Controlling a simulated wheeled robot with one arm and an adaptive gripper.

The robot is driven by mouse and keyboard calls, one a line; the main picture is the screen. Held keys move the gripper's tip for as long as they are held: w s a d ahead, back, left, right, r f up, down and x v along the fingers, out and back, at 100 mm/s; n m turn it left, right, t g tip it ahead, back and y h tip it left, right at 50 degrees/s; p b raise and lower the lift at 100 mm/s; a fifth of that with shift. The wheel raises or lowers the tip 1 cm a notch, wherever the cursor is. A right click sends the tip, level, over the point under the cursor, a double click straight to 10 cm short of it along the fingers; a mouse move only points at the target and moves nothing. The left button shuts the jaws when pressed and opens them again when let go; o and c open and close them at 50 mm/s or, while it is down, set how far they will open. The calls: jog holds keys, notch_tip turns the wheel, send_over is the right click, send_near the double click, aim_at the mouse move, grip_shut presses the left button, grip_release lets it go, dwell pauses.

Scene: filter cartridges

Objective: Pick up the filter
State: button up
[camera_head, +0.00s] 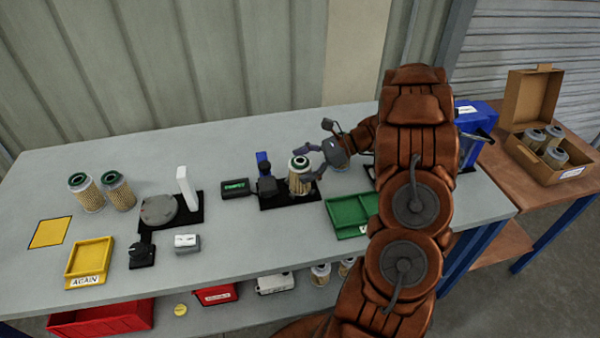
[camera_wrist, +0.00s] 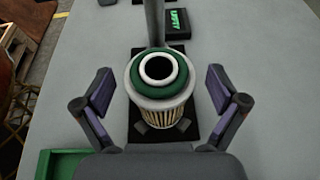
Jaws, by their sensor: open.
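A filter (camera_head: 300,178) with a green ring on top and a pale pleated body stands upright on a black station plate (camera_head: 273,203) in the middle of the table. In the wrist view the filter (camera_wrist: 158,110) is centred between the two fingers. My gripper (camera_head: 312,162) comes from the right at the filter's height. In the wrist view my gripper (camera_wrist: 158,95) is open, with one finger on each side of the filter and a gap to both. The filter's base is partly hidden in the wrist view.
A small black display box (camera_head: 235,188) stands left of the station. A green tray (camera_head: 350,217) lies in front right. Two more filters (camera_head: 118,191) stand at the left, near a yellow tray (camera_head: 90,258). A cardboard box (camera_head: 528,150) with filters stands on the right-hand table.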

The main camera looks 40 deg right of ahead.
jog(key=shift+w+a+f, duration=0.1)
jog(key=shift+a, duration=0.1)
jog(key=shift+c, duration=0.2)
jog(key=c, duration=1.4)
